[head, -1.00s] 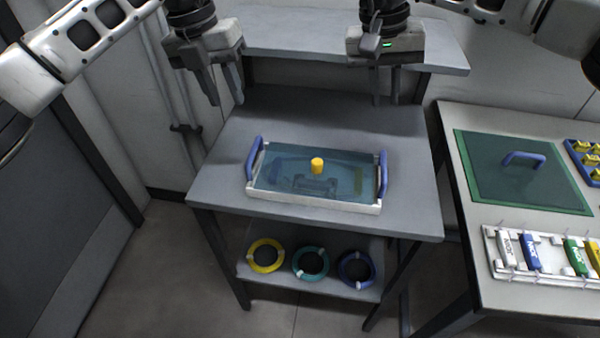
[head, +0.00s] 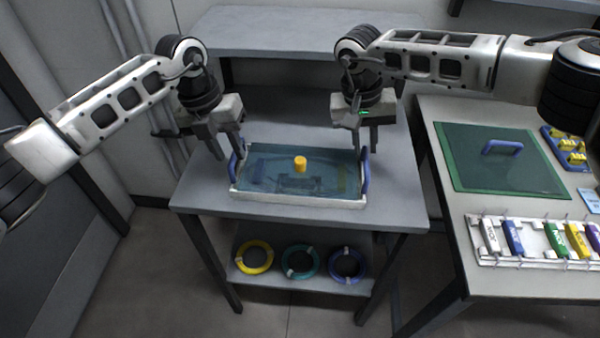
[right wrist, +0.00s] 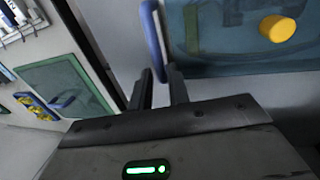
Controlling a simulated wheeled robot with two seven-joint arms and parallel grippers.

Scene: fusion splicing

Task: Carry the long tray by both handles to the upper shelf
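The long tray (head: 300,201) sits on the grey cart top, with a white rim, a see-through blue inside and a blue handle at each end. My left gripper (head: 228,152) is open at the left handle (head: 237,163), its fingers just above or beside it. My right gripper (head: 368,150) is open above the right handle (head: 366,174). In the right wrist view the blue handle (right wrist: 153,38) lies ahead of the two parted fingers (right wrist: 160,85). The upper shelf (head: 290,35) is bare, behind and above the tray.
A yellow cylinder (head: 300,163) stands in the tray. Yellow, teal and blue rings lie on the lower shelf (head: 302,279). At right, a table (head: 437,150) holds a green mat (head: 485,170) with a blue handle and a white rack (head: 500,255) of coloured pieces.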

